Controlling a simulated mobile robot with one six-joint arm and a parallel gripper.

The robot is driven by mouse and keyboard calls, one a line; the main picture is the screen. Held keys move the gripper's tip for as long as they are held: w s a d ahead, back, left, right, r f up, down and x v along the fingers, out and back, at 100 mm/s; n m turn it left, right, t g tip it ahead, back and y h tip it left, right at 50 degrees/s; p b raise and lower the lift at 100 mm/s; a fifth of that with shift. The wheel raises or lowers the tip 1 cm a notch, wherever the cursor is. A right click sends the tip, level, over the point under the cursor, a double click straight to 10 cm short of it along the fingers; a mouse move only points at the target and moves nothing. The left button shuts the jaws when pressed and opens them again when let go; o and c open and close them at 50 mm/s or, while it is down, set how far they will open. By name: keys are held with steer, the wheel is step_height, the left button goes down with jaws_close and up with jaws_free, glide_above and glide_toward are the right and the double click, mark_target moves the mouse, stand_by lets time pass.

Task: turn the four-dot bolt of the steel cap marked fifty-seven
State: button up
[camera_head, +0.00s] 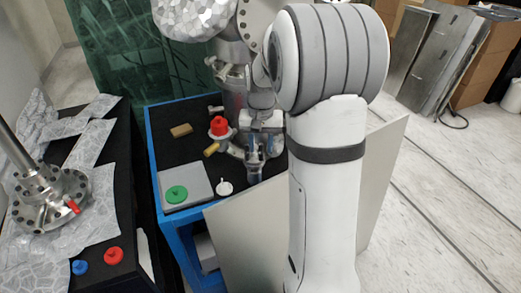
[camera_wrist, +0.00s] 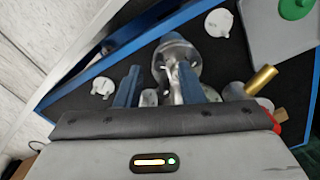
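A round steel flanged part with bolts around its rim (camera_wrist: 177,50) shows in the wrist view, just beyond my fingertips. I cannot read a fifty-seven or any bolt dots on it. My gripper (camera_wrist: 160,72) has its two blue-grey fingers apart, with the flange's near edge and small metal parts showing between and beyond them. I cannot tell whether either finger touches a bolt. In the head view my gripper (camera_head: 255,165) points down over the black top of the blue-framed table (camera_head: 163,161). There my arm hides much of the steel part beneath it.
A red cap (camera_head: 219,127), brass cylinder (camera_head: 211,150) and tan block (camera_head: 181,130) lie nearby. A green cap (camera_head: 176,194) sits on a grey plate (camera_head: 199,180), beside a white cap (camera_head: 224,187). Another steel flange (camera_head: 48,198) stands on foil at left. A pale panel (camera_head: 245,235) leans in front.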

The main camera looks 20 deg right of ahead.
mark_target(261, 153)
steer(key=shift+r, duration=2.7)
steer(key=shift+s, duration=0.1)
